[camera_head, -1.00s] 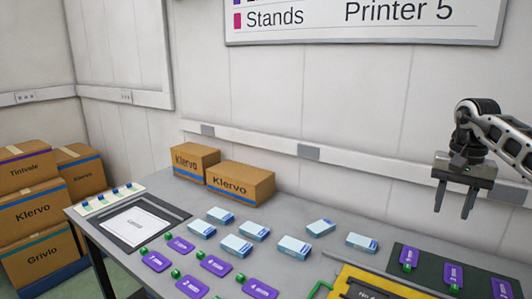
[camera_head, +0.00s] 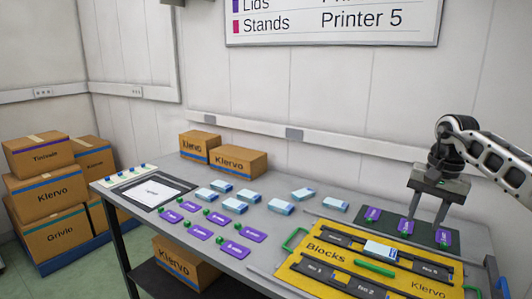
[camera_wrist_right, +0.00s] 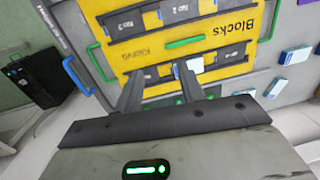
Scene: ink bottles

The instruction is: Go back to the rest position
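My right gripper (camera_head: 427,212) is at the right of the head view, above the back right of the table (camera_head: 300,236). Its two fingers point down, are spread apart and hold nothing. In the right wrist view the gripper (camera_wrist_right: 160,88) is also open, and its fingers are seen in front of the yellow block tray (camera_wrist_right: 150,52). The yellow tray marked Blocks (camera_head: 325,252) lies at the table's right front, with one blue-and-white box (camera_head: 380,250) in a slot. The box also shows in the wrist view (camera_wrist_right: 190,78). My left gripper is not in view.
Several blue-and-white boxes (camera_head: 249,195) and purple labels (camera_head: 234,249) lie on the table. Cardboard boxes (camera_head: 238,160) stand at its back, and more (camera_head: 48,198) are stacked at left. A dark mat with purple labels (camera_head: 409,225) lies behind the tray.

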